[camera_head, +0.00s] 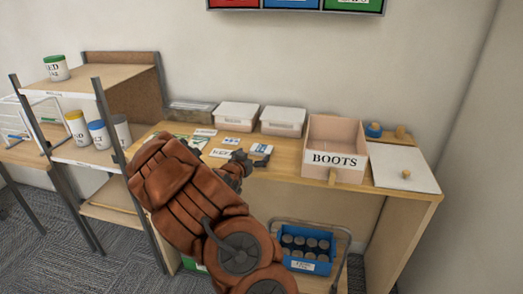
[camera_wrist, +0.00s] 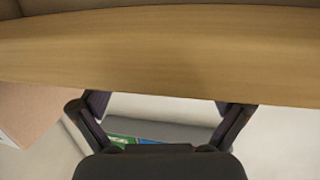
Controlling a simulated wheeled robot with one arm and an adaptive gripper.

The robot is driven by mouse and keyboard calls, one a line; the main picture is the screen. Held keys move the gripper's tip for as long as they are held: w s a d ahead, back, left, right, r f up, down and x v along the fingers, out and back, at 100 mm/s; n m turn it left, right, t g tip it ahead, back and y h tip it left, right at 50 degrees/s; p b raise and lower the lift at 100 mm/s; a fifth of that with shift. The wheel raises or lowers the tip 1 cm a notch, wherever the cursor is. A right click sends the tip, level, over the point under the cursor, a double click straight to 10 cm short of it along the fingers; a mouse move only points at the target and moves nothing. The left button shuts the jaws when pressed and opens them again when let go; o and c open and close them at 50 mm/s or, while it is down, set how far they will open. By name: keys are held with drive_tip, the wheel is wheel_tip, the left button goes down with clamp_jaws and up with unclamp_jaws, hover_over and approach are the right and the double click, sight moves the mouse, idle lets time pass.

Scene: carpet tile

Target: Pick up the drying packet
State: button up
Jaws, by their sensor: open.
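Several small white and blue packets or cards lie on the wooden desk top (camera_head: 290,164). One is a white and blue block-like packet (camera_head: 261,149), and flat ones lie to its left (camera_head: 231,141). Their print is too small to tell which is the drying packet. My gripper (camera_head: 241,160) is over the desk, close to the left of the block-like packet, partly hidden by my brown arm. In the wrist view my gripper (camera_wrist: 167,102) has its two dark fingers apart with nothing gripped between them. A wooden band (camera_wrist: 160,45) crosses that view; no packet is clearly recognisable there.
An open box marked BOOTS (camera_head: 335,160) stands right of the packets. Two white lidded boxes (camera_head: 236,116) (camera_head: 283,121) stand behind them. A shelf unit with tubs (camera_head: 98,134) is at the left. A blue crate (camera_head: 306,250) sits below the desk.

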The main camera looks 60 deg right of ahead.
sight(260, 150)
drive_tip(key=shift+p+x, duration=0.65)
drive_tip(key=shift+x, duration=1.7)
drive_tip(key=shift+s, duration=0.15)
drive_tip(key=shift+c, duration=0.4)
drive_tip(key=c, duration=0.9)
